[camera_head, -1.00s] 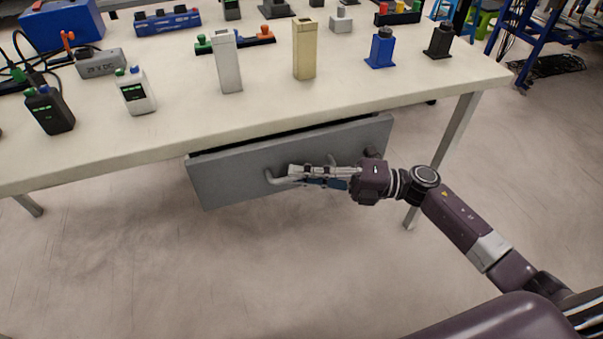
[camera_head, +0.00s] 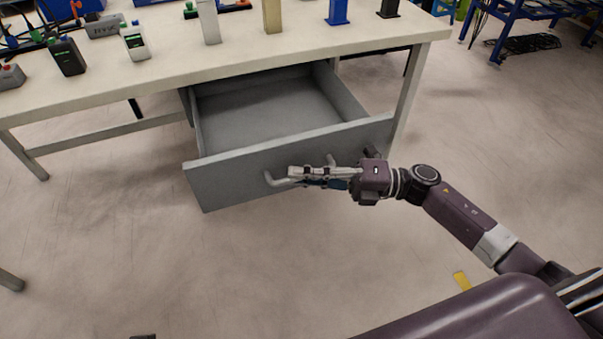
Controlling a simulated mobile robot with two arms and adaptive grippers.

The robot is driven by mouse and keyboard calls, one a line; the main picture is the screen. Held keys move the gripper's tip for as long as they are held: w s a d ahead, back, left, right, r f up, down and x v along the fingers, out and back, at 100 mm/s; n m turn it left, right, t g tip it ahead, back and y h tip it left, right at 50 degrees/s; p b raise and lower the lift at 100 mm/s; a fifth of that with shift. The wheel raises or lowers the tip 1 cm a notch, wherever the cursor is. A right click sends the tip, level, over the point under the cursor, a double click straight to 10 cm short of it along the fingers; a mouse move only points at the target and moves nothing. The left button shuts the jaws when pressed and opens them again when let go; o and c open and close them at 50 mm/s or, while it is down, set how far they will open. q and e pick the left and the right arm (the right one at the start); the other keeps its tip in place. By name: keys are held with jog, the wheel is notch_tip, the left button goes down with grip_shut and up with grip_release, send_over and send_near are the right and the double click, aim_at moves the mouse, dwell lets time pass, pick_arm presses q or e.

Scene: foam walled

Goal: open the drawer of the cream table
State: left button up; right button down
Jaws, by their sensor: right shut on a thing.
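The cream table (camera_head: 150,88) stands across the upper part of the head view. Its grey drawer (camera_head: 225,180) is pulled far out toward me, and its inside is visible and empty. A grey bar handle (camera_head: 273,181) is on the drawer front. My right gripper (camera_head: 300,176) is at the drawer front, shut on the handle, with the fingers hiding much of the bar.
Bottles (camera_head: 134,41) and box-shaped blocks (camera_head: 272,16) stand on the tabletop. The table legs (camera_head: 408,95) stand beside the drawer. A blue frame (camera_head: 497,25) is at the upper right. A small yellow piece (camera_head: 462,280) lies on the floor. The floor left of my arm is clear.

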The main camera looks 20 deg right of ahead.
jog(key=shift+w, duration=0.1)
jog(key=c, duration=2)
grip_release()
pick_arm(q)
jog(key=shift+w+r, duration=0.2)
jog(key=shift+w, duration=0.1)
pick_arm(e)
jog(key=shift+d, duration=0.3)
pick_arm(q)
jog(key=shift+s, duration=0.1)
pick_arm(e)
jog(key=v, duration=1.1)
jog(key=shift+d+f, duration=0.1)
jog(key=shift+d, duration=0.1)
pick_arm(q)
jog(key=shift+f, duration=0.1)
